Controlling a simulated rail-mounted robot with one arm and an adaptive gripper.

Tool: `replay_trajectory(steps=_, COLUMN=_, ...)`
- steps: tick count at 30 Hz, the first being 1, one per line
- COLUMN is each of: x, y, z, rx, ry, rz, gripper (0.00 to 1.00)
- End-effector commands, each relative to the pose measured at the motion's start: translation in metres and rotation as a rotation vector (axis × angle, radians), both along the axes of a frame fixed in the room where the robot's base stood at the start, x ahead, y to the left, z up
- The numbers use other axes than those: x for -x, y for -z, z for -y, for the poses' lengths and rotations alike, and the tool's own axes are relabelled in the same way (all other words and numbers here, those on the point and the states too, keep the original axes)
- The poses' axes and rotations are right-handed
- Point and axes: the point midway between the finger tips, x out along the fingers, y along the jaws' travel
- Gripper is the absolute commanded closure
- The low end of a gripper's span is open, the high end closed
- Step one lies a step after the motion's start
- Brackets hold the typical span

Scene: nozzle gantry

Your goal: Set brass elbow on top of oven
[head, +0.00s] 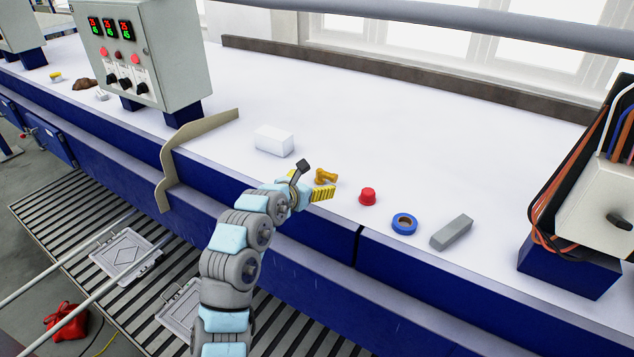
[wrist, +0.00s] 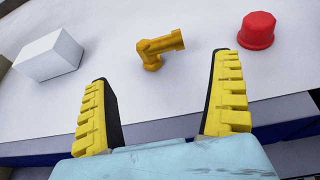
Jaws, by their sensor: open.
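The brass elbow (head: 325,176) lies on the white bench top, just beyond my gripper (head: 307,183). In the wrist view the golden elbow (wrist: 158,49) lies ahead of the fingertips, in line with the space between them and not touching them. My gripper (wrist: 160,95) has its two yellow-and-black fingers spread wide and empty, over the bench's front edge. I cannot make out for certain which thing is the oven; a grey control cabinet (head: 165,50) with red-green displays and knobs stands on blue feet at the upper left.
A white box (head: 273,140) lies left of the elbow. A red cap (head: 367,196), blue tape roll (head: 404,223) and grey block (head: 451,232) lie to the right. A beige upright panel (head: 185,150) crosses the bench's front edge. The bench behind the elbow is clear.

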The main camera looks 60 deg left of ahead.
Motion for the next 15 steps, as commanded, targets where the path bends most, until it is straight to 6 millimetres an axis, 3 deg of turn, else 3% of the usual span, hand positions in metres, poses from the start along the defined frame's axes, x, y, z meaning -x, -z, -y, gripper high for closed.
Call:
replay_trajectory(steps=6, x=0.018, y=-0.007, z=0.011, rx=0.000, ry=-0.001, rz=0.000, gripper=0.07)
replay_trajectory(steps=15, x=0.026, y=-0.011, z=0.018, rx=0.001, ry=0.000, rz=-0.001, gripper=0.07)
